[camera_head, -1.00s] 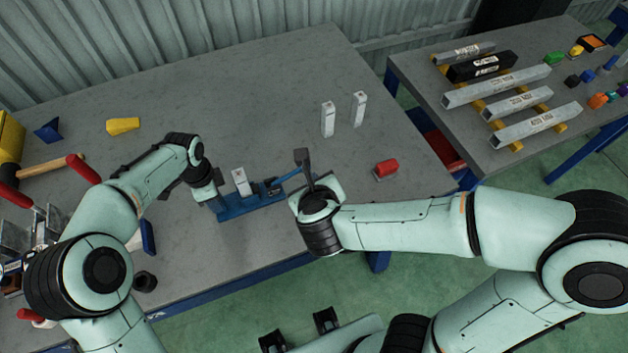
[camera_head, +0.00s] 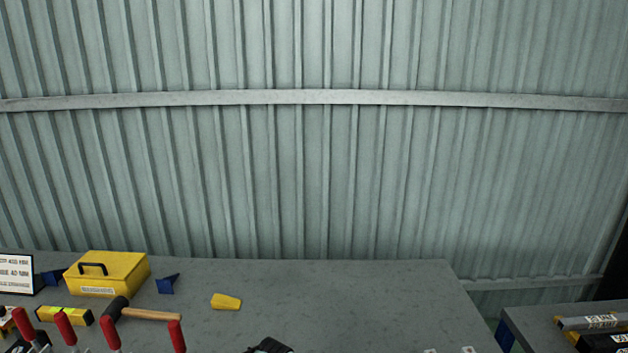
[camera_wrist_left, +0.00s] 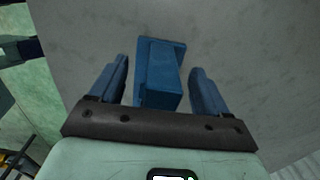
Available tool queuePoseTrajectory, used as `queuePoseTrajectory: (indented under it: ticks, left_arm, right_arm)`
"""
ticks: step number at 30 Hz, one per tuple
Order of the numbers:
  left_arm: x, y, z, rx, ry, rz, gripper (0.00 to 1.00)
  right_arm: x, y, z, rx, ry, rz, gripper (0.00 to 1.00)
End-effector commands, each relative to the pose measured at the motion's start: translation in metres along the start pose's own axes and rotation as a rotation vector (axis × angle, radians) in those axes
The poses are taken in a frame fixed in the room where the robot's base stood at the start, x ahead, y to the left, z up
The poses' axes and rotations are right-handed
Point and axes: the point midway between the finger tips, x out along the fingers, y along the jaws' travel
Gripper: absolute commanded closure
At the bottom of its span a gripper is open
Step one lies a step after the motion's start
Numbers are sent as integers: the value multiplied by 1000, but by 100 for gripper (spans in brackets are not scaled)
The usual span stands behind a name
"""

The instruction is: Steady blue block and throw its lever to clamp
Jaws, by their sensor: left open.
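In the left wrist view, the blue block (camera_wrist_left: 160,92) sits between the two blue fingers of my left gripper (camera_wrist_left: 158,66), above the grey table. The fingers are open, with a gap on each side of the block. No lever can be made out in the wrist view. The head view now faces the wall, so the block and its lever are out of its frame. A dark part of my arm (camera_head: 268,346) shows at its bottom edge. My right gripper is in neither view now.
The table (camera_head: 340,300) holds a yellow case (camera_head: 115,268), a blue piece (camera_head: 167,285), a yellow wedge (camera_head: 226,301) and a mallet (camera_head: 150,314) at the left. Red handles (camera_head: 66,328) stand at the front left. A corrugated wall (camera_head: 320,180) rises behind.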

Motion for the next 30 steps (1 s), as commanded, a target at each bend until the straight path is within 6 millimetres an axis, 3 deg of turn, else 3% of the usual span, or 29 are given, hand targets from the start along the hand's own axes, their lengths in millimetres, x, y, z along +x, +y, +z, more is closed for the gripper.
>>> queuePoseTrajectory:
  ticks: [3,18,27,28,30]
  left_arm:
    - [-18,-2,0,0,1,-4,23]
    - [-67,-2,0,0,1,-4,23]
    - [-70,0,0,0,1,-1,23]
    - [-70,0,0,0,0,0,20]
    - [-70,0,0,0,0,0,0]
  right_arm:
    - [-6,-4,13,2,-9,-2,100]
    - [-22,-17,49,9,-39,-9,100]
    - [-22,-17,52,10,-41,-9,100]
    - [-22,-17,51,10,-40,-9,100]
    - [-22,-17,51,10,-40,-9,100]
